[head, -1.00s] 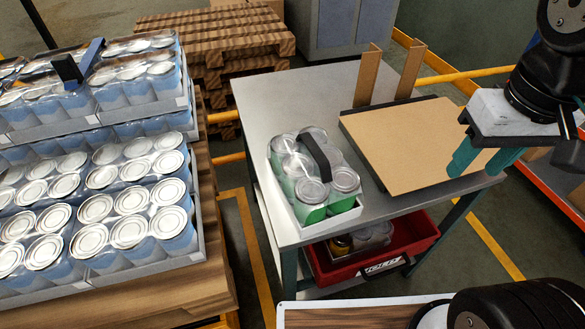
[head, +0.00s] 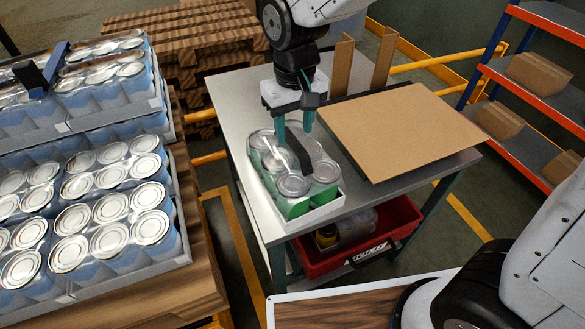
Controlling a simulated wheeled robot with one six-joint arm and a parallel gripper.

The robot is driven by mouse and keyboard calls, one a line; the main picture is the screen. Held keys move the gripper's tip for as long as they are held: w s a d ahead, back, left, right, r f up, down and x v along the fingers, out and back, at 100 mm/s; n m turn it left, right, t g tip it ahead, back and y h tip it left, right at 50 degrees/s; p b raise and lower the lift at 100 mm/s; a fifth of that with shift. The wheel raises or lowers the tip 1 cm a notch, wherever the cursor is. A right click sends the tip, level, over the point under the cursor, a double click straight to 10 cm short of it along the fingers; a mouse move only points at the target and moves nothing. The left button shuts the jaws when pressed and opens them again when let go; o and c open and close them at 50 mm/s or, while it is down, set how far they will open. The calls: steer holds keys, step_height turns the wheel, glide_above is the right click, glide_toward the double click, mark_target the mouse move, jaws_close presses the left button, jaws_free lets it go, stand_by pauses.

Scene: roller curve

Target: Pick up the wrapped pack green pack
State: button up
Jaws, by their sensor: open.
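The green pack (head: 295,208) is a shrink-wrapped group of several cans with silver lids in a white tray, with a dark strap handle (head: 299,157) across its top. It sits on the left front part of the grey table (head: 232,105). My gripper (head: 294,126) is open and points down at the pack's back edge, its two teal fingers apart. The fingertips are close to the can tops behind the handle; I cannot tell whether they touch. Nothing is between the fingers.
A brown board (head: 400,130) lies on the table right of the pack, with two upright brown posts (head: 342,66) behind it. A red bin (head: 385,235) is under the table. Stacked blue can packs (head: 85,225) stand on a pallet at left. Shelves with cartons (head: 540,75) stand at right.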

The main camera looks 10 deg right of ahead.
mark_target(292, 140)
steer(key=f, duration=0.5)
steer(key=shift+w+a+f, duration=0.15)
steer(key=shift+w+f, duration=0.05)
steer(key=shift+w, duration=0.2)
steer(key=shift+c, duration=0.3)
jaws_close()
steer(key=shift+r, duration=0.1)
stand_by(0.6)
